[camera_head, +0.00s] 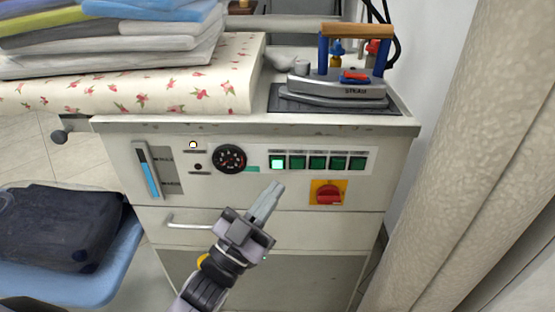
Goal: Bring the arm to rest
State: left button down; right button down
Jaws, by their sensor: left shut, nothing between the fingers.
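My left gripper (267,203) is in front of the ironing station's front panel (120,165). It is shut and empty, with its fingers pointing up and a little right. The fingertips show just below the row of green buttons (318,163), the leftmost of which is lit bright. I cannot tell how far they are from the panel. A red rotary switch on a yellow plate (328,193) is to the right of the fingertips. My right gripper is not in view.
An iron (345,80) with a wooden handle stands on a dark pad on top. Folded clothes (110,55) lie on the flowered board (235,75) at left. Dark folded cloth (60,225) lies on a blue surface at lower left. A beige curtain (470,170) hangs at right.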

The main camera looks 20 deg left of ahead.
pick_arm(q)
jog(key=shift+s+d, duration=0.2)
jog(key=shift+s, duration=0.55)
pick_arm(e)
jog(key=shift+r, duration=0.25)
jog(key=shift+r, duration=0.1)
